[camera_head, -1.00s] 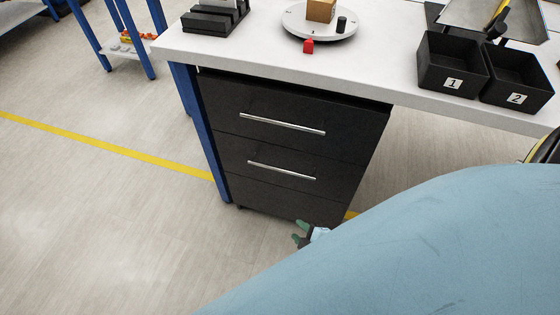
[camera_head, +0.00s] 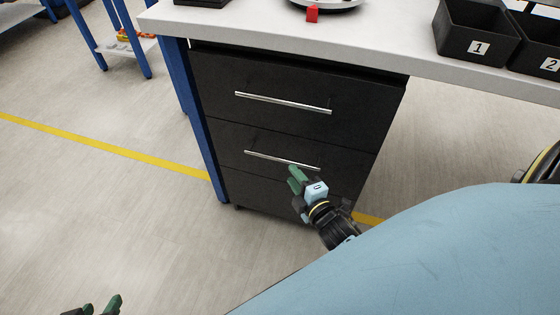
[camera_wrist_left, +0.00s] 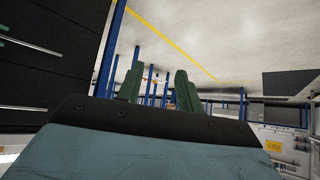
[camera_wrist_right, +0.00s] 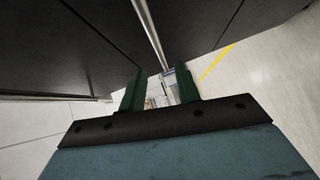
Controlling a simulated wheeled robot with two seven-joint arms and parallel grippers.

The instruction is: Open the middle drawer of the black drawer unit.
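The black drawer unit (camera_head: 225,75) stands under the white table, its drawers looking shut. The middle drawer (camera_head: 235,140) has a silver bar handle (camera_head: 282,160). My right gripper (camera_head: 296,187) is just below the right part of that handle. In the right wrist view its green fingers (camera_wrist_right: 160,88) are apart, and a silver bar (camera_wrist_right: 150,32) runs toward the gap between them; I cannot tell if they touch it. My left gripper (camera_head: 100,306) is low at the left, away from the unit. Its fingers are apart and empty in the left wrist view (camera_wrist_left: 158,87).
The top drawer has its own handle (camera_head: 283,103). A blue table leg (camera_head: 203,125) stands close along the unit's left side. Black bins (camera_head: 476,48) and a red block (camera_head: 312,14) sit on the table (camera_head: 250,38). The floor (camera_head: 110,205) left of the unit is clear.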

